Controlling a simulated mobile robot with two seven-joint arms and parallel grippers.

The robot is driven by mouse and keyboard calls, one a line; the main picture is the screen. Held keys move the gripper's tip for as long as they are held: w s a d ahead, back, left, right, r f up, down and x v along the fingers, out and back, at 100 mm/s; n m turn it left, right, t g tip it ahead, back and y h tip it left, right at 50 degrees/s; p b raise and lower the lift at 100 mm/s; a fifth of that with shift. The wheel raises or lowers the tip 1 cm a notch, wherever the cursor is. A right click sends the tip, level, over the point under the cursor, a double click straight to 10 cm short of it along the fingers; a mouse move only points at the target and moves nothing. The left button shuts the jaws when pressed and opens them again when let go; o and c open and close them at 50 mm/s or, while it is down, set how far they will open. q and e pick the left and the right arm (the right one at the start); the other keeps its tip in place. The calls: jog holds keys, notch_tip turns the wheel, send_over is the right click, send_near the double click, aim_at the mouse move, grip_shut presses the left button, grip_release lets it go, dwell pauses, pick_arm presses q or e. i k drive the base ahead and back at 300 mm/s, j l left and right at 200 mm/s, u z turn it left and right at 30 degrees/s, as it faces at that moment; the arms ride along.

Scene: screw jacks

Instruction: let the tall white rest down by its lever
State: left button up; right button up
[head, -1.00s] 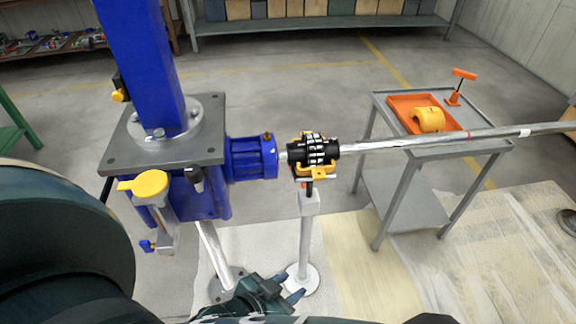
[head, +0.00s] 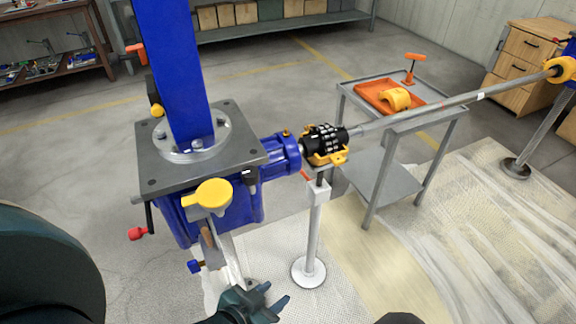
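A tall white rest (head: 314,235) stands upright on a round white base (head: 309,271). Its top is under a yellow cradle (head: 325,158) that sits beneath the black chain coupling (head: 323,138). A small red-orange piece (head: 307,176) shows at the rest's top left; I cannot tell if it is the lever. My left gripper (head: 277,294) is open and empty, low in the picture, left of and apart from the rest's base. My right gripper is not in view.
A blue jack (head: 215,215) with a grey top plate (head: 155,172) stands left. A long shaft (head: 430,108) runs right from the coupling, passing the grey cart (head: 385,185) with its orange tray (head: 372,92). A yellow round pad (head: 214,192) juts out at the jack's front.

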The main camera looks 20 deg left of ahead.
aim_at(304, 175)
jog(key=k+j+z, duration=0.1)
jog(key=j, duration=0.25)
jog(key=k+j+z, duration=0.25)
jog(key=k+j, duration=0.15)
jog(key=j, duration=0.2)
jog(key=k+j+z, duration=0.15)
jog(key=j, duration=0.2)
jog(key=j+z, duration=0.1)
jog(key=j, duration=0.25)
jog(key=k+j+z, duration=0.15)
jog(key=j, duration=0.2)
jog(key=j+z, duration=0.1)
jog(key=j, duration=0.25)
jog(key=k+j+z, duration=0.15)
jog(key=j, duration=0.2)
jog(key=j+z, duration=0.1)
jog(key=j, duration=0.25)
jog(key=j+z, duration=0.15)
jog(key=j, duration=0.4)
jog(key=k+j+z, duration=0.15)
jog(key=j, duration=1.55)
jog(key=i+j+u, duration=0.1)
jog(key=u, duration=0.9)
jog(key=i, duration=1.55)
